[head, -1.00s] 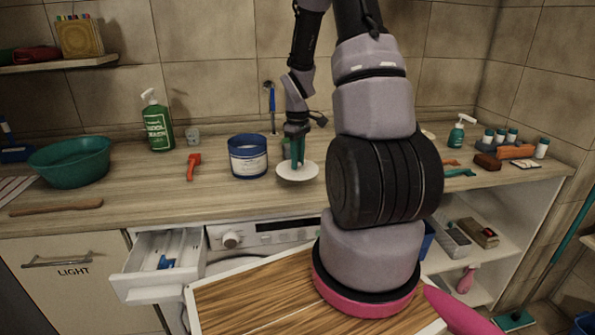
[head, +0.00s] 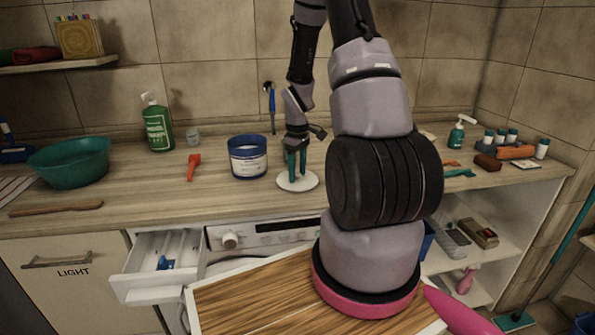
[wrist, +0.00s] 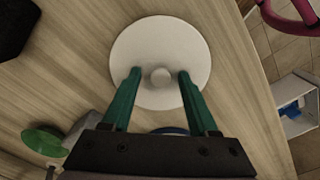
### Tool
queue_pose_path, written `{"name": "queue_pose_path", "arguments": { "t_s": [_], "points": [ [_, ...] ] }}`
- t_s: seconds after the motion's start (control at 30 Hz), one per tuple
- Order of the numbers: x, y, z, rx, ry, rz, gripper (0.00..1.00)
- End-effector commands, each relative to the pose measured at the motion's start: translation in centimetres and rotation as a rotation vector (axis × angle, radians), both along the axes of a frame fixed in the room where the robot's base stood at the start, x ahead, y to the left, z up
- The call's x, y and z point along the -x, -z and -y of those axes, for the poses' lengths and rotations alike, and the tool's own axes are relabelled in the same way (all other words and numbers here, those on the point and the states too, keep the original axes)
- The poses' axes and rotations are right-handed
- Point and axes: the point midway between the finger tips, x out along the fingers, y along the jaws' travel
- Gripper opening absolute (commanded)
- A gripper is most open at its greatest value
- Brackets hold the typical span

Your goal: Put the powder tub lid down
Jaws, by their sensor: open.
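The powder tub lid (head: 298,183) is a white disc lying on the wooden counter, to the right of the powder tub. My gripper (head: 297,172) is directly over the lid. In the wrist view my gripper's (wrist: 159,78) two green fingers stand apart on either side of the knob, with a gap to it. The blue powder tub (head: 248,158) with a white label stands upright and without a lid on the counter.
A red-orange tool (head: 193,167) lies left of the tub, and a green spray bottle (head: 157,122) stands behind it. A green bowl (head: 70,163) is at the left. An open drawer (head: 160,262) juts out below the counter. Counter in front of the tub is clear.

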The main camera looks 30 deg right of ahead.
Motion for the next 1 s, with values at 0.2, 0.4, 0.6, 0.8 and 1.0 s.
{"name": "queue_pose_path", "arguments": {
  "t_s": [0.2,0.4,0.6,0.8,1.0],
  "points": [
    [-0.1,-1.8,0.1,0.001,0.000,0.004,0.60],
    [-0.1,-6.1,0.0,0.001,0.001,0.006,0.60],
    [-0.1,-10.0,0.0,0.002,0.000,0.005,0.60],
    [0.0,-12.1,0.0,0.001,0.001,0.003,0.60],
    [0.9,-16.4,-1.5,0.005,0.084,0.065,0.60]
  ]
}}
